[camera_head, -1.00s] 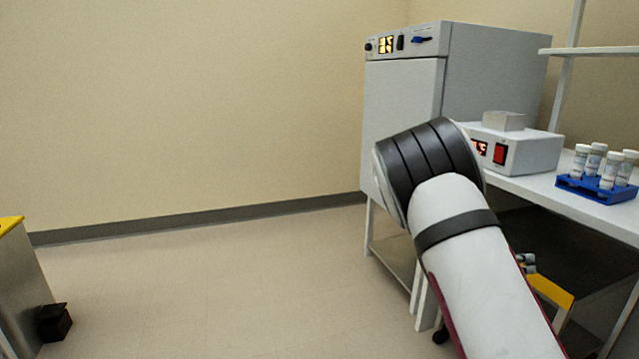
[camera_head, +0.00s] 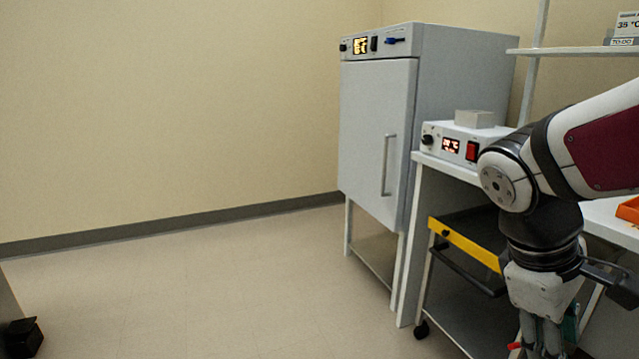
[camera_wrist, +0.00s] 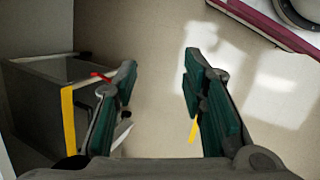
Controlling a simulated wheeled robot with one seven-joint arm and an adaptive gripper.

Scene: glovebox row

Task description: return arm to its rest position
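My arm (camera_head: 600,140) comes in from the right edge of the head view and bends down at the elbow. My gripper (camera_head: 543,340) hangs below it at the bottom right, partly cut off by the frame edge. In the wrist view my gripper (camera_wrist: 160,75) has its two green-padded fingers well apart, with only floor showing between them. It is open and empty.
A white bench (camera_head: 450,167) bears a heater box (camera_head: 465,143), with a yellow-edged cart (camera_head: 468,245) below, close behind my gripper. A tall grey cabinet (camera_head: 378,130) stands left of the bench. An orange tray (camera_head: 629,210) shows at right.

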